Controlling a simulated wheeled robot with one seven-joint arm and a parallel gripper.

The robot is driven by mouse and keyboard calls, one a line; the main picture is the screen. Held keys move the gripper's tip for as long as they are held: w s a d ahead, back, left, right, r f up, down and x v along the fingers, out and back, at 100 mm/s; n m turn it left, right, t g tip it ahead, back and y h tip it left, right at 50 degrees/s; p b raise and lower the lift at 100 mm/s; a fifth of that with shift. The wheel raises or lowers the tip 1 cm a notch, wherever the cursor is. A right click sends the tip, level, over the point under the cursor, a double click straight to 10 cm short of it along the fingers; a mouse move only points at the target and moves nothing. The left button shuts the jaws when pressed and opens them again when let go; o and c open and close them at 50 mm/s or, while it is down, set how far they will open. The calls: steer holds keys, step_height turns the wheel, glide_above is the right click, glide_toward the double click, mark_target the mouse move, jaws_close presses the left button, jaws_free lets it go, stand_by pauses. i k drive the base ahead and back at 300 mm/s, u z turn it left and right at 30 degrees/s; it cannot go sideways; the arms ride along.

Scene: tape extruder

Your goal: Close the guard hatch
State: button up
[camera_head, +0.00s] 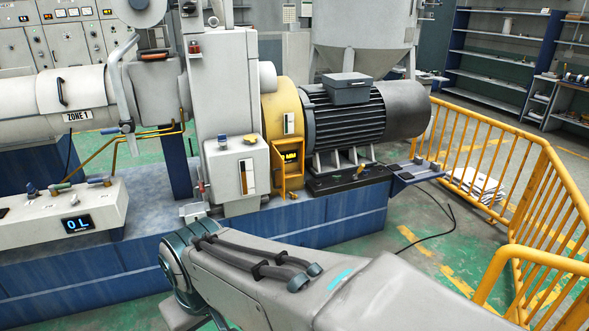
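A yellow guard housing (269,112) stands between the tall grey machine column and the dark ribbed motor. On its lower front is a yellow framed part (290,183), probably the guard hatch. It juts out from the housing and appears to stand open, though its hinge and exact angle are too small to tell. A dark display with yellow marks shows at its top. My grey arm reaches in from the lower right to a joint in front of the blue machine base. I cannot make out my gripper; the arm's far end is hidden or out of frame.
A control box (60,213) with a display reading like "0L" is at the left. The ribbed motor (345,118) is right of the guard. Yellow railings (487,150) enclose the right side.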

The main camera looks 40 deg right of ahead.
mark_target(279, 179)
steer(key=z, duration=1.3)
steer(key=i, duration=1.35)
steer(key=u, duration=0.3)
steer(key=i, duration=1.05)
steer(key=u, duration=0.2)
